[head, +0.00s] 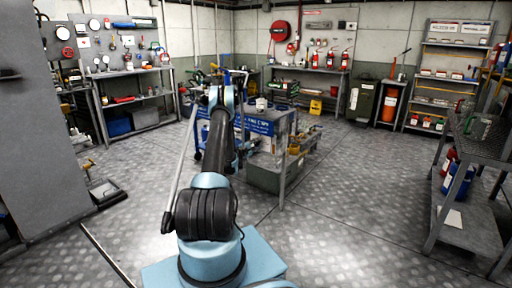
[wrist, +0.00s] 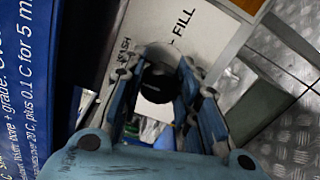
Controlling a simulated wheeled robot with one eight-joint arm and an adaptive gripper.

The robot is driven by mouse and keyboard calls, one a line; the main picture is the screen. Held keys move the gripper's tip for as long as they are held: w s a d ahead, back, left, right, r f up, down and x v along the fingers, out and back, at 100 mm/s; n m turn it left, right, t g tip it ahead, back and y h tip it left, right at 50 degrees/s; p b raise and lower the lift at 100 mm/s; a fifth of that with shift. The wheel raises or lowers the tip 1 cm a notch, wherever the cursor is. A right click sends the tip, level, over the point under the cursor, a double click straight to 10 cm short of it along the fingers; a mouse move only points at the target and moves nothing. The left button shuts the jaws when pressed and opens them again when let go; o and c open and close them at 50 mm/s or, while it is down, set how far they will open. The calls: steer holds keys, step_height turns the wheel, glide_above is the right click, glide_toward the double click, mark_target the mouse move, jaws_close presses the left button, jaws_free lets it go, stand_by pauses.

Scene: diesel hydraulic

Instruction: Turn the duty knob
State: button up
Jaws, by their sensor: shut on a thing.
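The duty knob (wrist: 157,86) is a dark round knob on a white panel (wrist: 150,20) in the wrist view. The word FILL is printed on the panel above and right of it, and a word ending in "SH" is at its left. My gripper (wrist: 158,73) has one blue finger on each side of the knob and is shut on it. The fingers hide the knob's sides, and I cannot make out a pointer mark clearly. In the head view my arm reaches to the middle workbench, and the knob is hidden there.
A blue sign (wrist: 25,90) with white text lies close at the left in the wrist view. The workbench (head: 283,170) stands mid-room with a grey-green box (head: 276,178) under it. A grey shelf (head: 465,220) is at right. The metal floor between is clear.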

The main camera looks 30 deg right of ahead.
steer(key=shift+w, duration=0.1)
steer(key=o, duration=1.1)
steer(key=shift+f, duration=0.1)
steer(key=v, duration=1.2)
steer(key=shift+f, duration=0.1)
